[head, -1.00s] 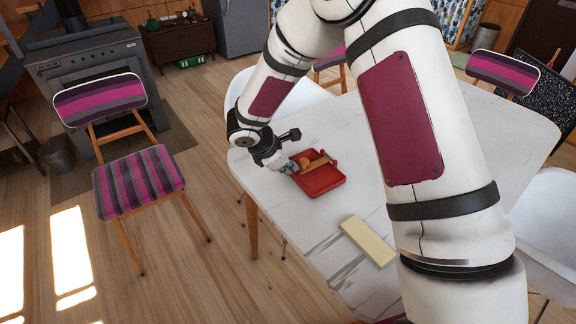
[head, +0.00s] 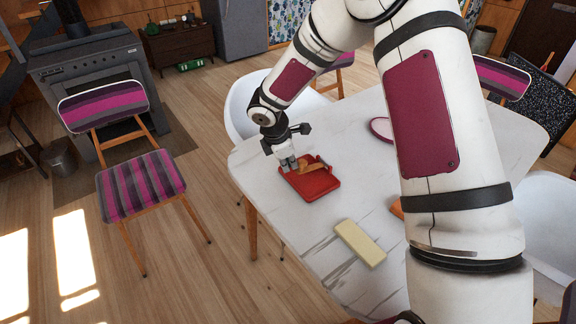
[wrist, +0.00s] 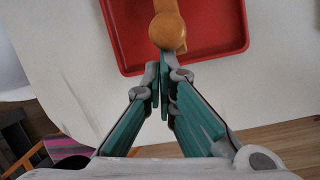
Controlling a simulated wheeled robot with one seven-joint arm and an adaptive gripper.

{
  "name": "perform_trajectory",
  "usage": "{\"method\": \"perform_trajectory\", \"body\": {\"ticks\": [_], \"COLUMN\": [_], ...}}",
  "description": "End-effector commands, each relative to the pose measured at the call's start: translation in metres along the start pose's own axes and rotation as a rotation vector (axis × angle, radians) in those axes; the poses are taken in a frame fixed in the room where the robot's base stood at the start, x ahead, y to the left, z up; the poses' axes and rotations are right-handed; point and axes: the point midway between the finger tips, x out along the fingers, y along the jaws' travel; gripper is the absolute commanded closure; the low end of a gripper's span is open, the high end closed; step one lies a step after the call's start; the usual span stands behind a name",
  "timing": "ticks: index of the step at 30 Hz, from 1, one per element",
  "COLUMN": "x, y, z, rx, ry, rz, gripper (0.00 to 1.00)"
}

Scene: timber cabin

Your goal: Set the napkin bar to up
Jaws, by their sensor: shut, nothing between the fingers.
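The napkin holder is a red tray (head: 322,188) on the near left corner of the white table; it also fills the top of the wrist view (wrist: 225,55). The napkin bar (wrist: 168,28) is orange-brown with a rounded end, running over the tray. In the head view the bar (head: 311,164) is partly hidden by my gripper, and I cannot tell whether it lies down or is raised. My gripper (head: 289,166) points down at the tray's left far edge. In the wrist view my gripper (wrist: 166,82) is shut and empty, its tips just short of the bar's rounded end.
A pale yellow block (head: 360,242) lies on the white marbled table (head: 285,225) in front of the tray. A pink oval plate (head: 381,128) lies behind it. A striped chair (head: 140,185) stands to the left. White chairs flank the table. The tabletop left of the block is clear.

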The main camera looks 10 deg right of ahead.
Motion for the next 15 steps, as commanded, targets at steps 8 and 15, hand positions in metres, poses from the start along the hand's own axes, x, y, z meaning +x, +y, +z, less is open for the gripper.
{"method": "perform_trajectory", "body": {"ticks": [8, 15], "x": [-0.026, -0.037], "y": [0.008, 0.019], "z": [0.027, 0.050], "rx": [0.041, 0.064], "ry": [0.247, 0.466], "rz": [-0.075, -0.139], "gripper": [1.00, 1.00]}}
